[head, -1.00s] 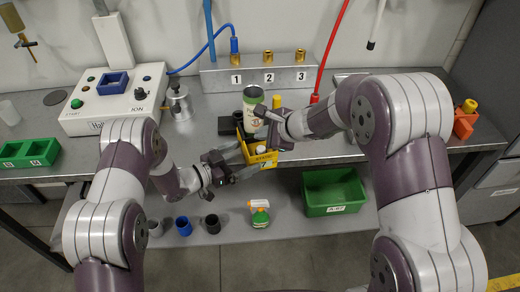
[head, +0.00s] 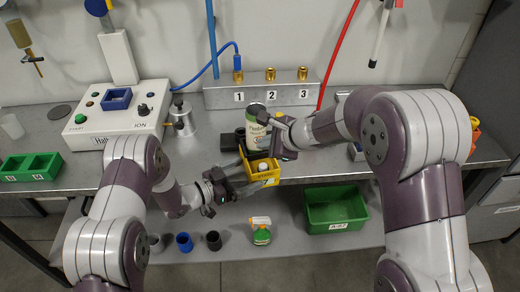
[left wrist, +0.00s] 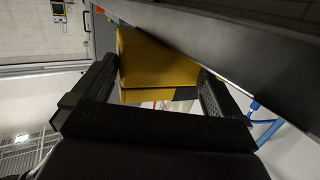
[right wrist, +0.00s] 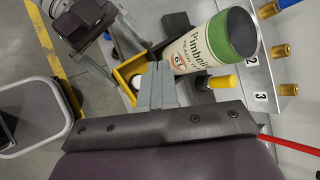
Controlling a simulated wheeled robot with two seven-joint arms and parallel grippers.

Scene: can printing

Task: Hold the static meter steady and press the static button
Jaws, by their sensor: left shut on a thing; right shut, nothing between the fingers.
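My left gripper (head: 240,180) is shut on the yellow holder from the left; in the left wrist view the holder (left wrist: 155,60) is between the fingers (left wrist: 160,95). My right gripper (head: 277,139) is shut and empty, above the holder and beside the can. In the right wrist view its closed fingertips (right wrist: 158,75) overlap the holder's edge (right wrist: 130,72).
A green-and-cream can (head: 257,130) stands upright close behind the right gripper. A numbered metal block (head: 260,95) with brass fittings is at the back. A white control box (head: 118,120) is at left.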

